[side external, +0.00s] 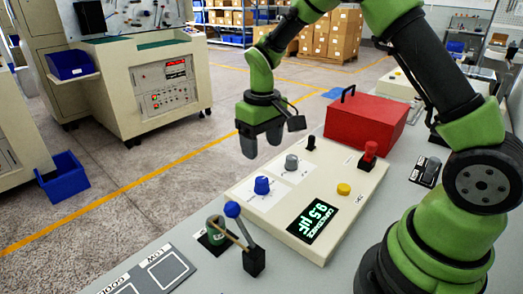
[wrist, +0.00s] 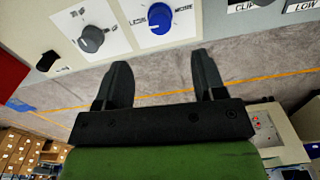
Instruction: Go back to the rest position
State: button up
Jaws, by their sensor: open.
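My gripper (side external: 261,141) hangs off the far edge of the control panel (side external: 318,205) in the side view, with its fingers pointing down and apart. In the wrist view my gripper (wrist: 162,85) is open, with nothing between the two dark fingers. The panel carries a blue knob (side external: 262,185), a grey knob (side external: 291,162), a black knob (side external: 311,142), a red knob (side external: 369,152) and a yellow button (side external: 343,189). Its display (side external: 313,219) is lit with green digits. The blue knob (wrist: 160,18) and grey knob (wrist: 92,38) show ahead of the fingers in the wrist view.
A red box (side external: 366,122) with a black handle stands behind the panel. Marked squares (side external: 150,277) lie at the bench's near left. Open floor lies beyond the bench.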

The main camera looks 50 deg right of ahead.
jog(key=s+a+r+m+t+y, duration=0.1)
jog(key=s+a+r+t, duration=0.1)
jog(key=s+r, duration=0.5)
jog(key=s+a+r+m+t, duration=0.1)
jog(key=s+a+r+t, duration=0.15)
jog(key=s+r, duration=0.45)
jog(key=s+r+m+t+y, duration=0.1)
jog(key=s+r+t, duration=0.1)
jog(key=s, duration=0.4)
jog(key=shift+a+r+t, duration=0.35)
jog(key=shift+r, duration=0.05)
